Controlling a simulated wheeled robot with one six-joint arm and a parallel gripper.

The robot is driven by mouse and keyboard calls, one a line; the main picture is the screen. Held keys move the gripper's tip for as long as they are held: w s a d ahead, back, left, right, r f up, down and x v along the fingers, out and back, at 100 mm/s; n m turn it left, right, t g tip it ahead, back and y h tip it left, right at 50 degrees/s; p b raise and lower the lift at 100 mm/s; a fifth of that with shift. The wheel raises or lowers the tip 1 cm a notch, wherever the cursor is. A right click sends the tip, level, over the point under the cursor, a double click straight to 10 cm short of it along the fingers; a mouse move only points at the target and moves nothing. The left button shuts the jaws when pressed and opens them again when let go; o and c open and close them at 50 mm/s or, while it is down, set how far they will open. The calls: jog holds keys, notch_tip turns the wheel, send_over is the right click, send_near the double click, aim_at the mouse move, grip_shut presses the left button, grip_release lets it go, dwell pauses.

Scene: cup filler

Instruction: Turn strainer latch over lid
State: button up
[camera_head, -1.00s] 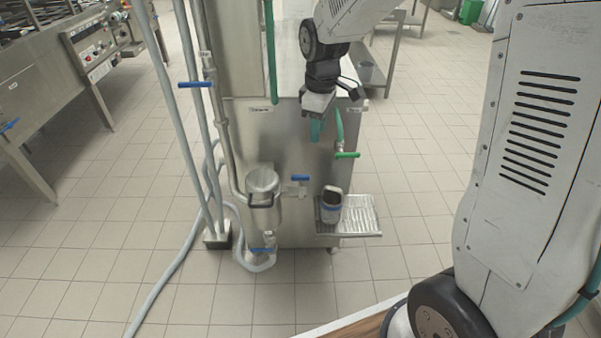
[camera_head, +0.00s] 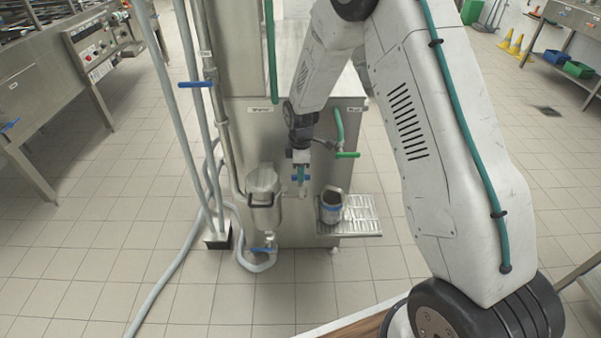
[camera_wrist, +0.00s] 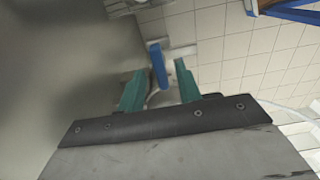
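The strainer (camera_head: 262,215) is a steel cylinder with its lid (camera_head: 262,181) on top, left of my gripper in the head view. A dark bail-like latch (camera_head: 263,205) runs across its front, below the lid. My gripper (camera_head: 301,178) points down in front of the steel tank, right of the strainer and apart from it. In the wrist view its two teal fingers (camera_wrist: 159,85) are apart, with a blue lever (camera_wrist: 158,66) showing between and beyond the tips. I cannot tell whether they touch it. The strainer is not clearly identifiable in the wrist view.
The steel tank (camera_head: 285,220) stands behind. A steel jug (camera_head: 331,207) with a blue band sits on a slotted drip tray (camera_head: 365,215) at right. A green-handled valve (camera_head: 347,155) is above it. Pipes with a blue handle (camera_head: 196,85) rise at left.

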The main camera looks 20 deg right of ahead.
jog(key=shift+f, duration=0.6)
jog(key=shift+c, duration=0.3)
grip_shut()
